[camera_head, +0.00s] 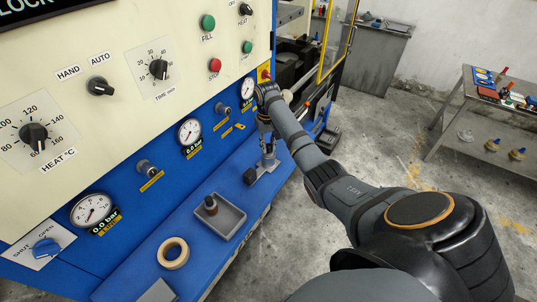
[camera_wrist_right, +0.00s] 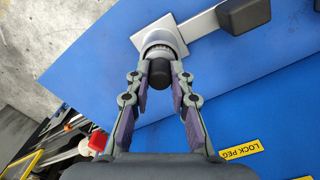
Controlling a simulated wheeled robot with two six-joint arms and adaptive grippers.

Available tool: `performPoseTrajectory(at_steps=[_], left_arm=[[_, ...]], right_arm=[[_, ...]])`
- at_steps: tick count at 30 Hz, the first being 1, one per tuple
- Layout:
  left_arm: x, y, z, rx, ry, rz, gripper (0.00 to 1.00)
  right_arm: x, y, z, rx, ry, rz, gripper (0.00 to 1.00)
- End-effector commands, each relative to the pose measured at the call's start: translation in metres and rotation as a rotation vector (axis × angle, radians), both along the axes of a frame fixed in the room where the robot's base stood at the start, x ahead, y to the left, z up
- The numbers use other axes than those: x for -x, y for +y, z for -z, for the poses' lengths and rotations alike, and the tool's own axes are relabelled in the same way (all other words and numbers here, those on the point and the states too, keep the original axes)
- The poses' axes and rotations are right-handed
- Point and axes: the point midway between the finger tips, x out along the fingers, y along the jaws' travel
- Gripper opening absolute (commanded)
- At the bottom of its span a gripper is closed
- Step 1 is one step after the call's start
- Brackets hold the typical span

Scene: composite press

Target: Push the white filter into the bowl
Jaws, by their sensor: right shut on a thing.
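My right gripper (camera_wrist_right: 158,68) is shut on a dark, round-ended cylinder (camera_wrist_right: 160,74) in the right wrist view. Just beyond the fingertips is a pale, ring-shaped cylindrical part (camera_wrist_right: 160,42) on a square metal plate (camera_wrist_right: 136,40). I cannot tell whether this pale part is the white filter or the bowl, or how deep one sits in the other. In the head view my right gripper (camera_head: 264,127) points down over a small metal stand (camera_head: 266,165) on the blue ledge. My left gripper is not in view.
A black-ended lever (camera_head: 249,176) sticks out from the stand. A grey tray (camera_head: 237,213) with a dark peg (camera_head: 211,204) and a tan ring (camera_head: 173,253) lie on the blue ledge (camera_head: 150,228). The gauge panel rises behind. A tool table (camera_head: 470,150) stands at right.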

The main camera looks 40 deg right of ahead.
Motion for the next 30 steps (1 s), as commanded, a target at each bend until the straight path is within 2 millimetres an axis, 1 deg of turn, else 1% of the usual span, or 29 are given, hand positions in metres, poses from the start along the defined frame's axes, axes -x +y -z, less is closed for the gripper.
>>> performPoseTrajectory(at_steps=[12, 30], left_arm=[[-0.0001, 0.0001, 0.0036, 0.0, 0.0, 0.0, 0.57], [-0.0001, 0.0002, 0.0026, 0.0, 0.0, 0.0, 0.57]], right_arm=[[-0.0001, 0.0001, 0.0102, 0.0, -0.001, 0.0, 0.0], [0.0003, 0.0001, 0.0115, 0.0, 0.001, 0.0, 0.0]])
